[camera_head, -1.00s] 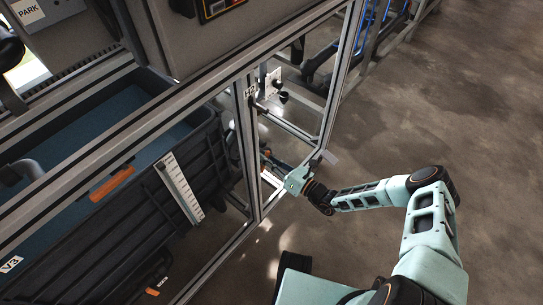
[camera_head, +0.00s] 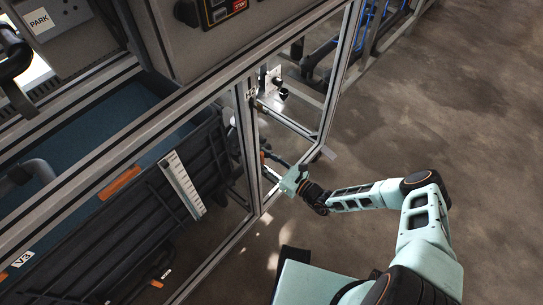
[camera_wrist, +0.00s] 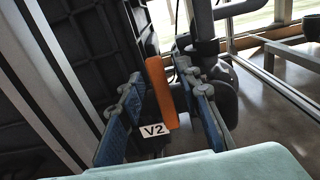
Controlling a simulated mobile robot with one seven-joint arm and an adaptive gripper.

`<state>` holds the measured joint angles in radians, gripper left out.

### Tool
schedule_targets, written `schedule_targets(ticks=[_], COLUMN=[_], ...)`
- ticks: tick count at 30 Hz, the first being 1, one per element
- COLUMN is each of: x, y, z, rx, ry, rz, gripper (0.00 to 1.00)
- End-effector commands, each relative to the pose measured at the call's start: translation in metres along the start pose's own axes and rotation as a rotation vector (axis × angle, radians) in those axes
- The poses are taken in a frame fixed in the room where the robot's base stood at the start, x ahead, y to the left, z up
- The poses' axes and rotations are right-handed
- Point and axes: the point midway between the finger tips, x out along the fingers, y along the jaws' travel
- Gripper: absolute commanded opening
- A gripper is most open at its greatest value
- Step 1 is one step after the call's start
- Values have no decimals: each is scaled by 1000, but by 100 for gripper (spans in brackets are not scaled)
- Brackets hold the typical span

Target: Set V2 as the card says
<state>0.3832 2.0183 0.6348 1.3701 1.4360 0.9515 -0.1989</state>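The V2 label (camera_wrist: 154,130) is a white plate with black letters in the wrist view. An orange handle (camera_wrist: 158,88) stands just above it, close to upright in the picture. My gripper (camera_wrist: 168,108) is open, with one blue-padded finger on each side of the handle. I see no clear contact between pads and handle. In the head view my gripper (camera_head: 268,163) reaches through the metal frame beside the dark tub; its fingertips are small there and the V2 handle is hard to make out. I can read no card with a setting for V2.
The frame post (camera_head: 248,150) stands close to my gripper. The dark ribbed tub (camera_head: 100,245) carries a white scale (camera_head: 183,185). A V3 label (camera_head: 22,259), a PARK label (camera_head: 40,21) and a red STOP label (camera_head: 240,5) show. The floor (camera_head: 440,120) at right is clear.

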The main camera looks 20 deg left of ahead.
Motion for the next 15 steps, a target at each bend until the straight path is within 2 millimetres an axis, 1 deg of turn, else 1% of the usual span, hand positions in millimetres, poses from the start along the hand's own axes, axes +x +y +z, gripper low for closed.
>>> schedule_targets(ticks=[8, 11, 15], x=[-2, -10, -27], y=[-1, -1, -1], z=[1, 2, 2], rx=[0, 1, 1], ry=[-1, 0, 0], rz=[-1, -2, -2], gripper=[32, 32, 32])
